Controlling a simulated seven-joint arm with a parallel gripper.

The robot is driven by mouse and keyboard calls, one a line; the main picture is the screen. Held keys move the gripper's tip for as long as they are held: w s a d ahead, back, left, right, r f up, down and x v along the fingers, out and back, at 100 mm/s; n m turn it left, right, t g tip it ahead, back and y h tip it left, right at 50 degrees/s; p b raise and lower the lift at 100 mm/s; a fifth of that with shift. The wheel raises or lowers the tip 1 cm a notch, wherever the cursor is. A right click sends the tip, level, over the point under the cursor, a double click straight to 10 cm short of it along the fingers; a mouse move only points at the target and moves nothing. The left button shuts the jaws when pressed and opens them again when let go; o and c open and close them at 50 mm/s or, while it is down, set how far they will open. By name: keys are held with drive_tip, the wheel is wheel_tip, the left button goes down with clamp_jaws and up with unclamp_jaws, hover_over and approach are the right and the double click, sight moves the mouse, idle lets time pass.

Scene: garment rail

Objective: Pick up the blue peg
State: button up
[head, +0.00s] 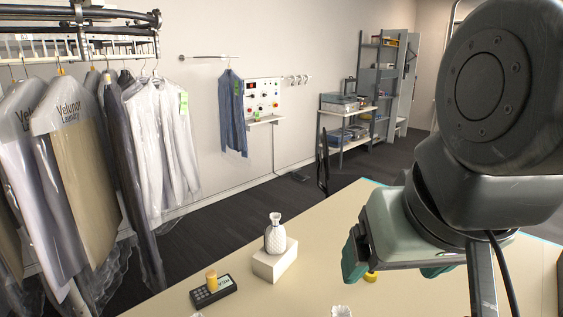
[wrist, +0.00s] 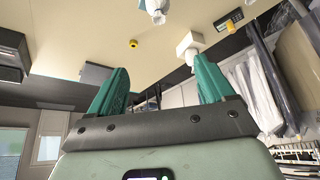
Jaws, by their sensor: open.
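I cannot make out a blue peg in either view. My gripper (head: 394,268) hangs over the right part of the table in the head view, and its teal fingers are apart. In the wrist view my gripper (wrist: 163,66) is open, with nothing between its fingers. A small yellow piece (head: 370,277) lies on the table just below my gripper, partly hidden by it. In the wrist view the yellow piece (wrist: 133,43) shows beyond the fingers, apart from them.
A dark keypad device (head: 214,290) with a yellow cylinder (head: 211,280) is at left. A white piece (head: 341,311) is at the front edge. Bagged garments (head: 80,180) hang left.

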drive_tip(key=c, duration=0.4)
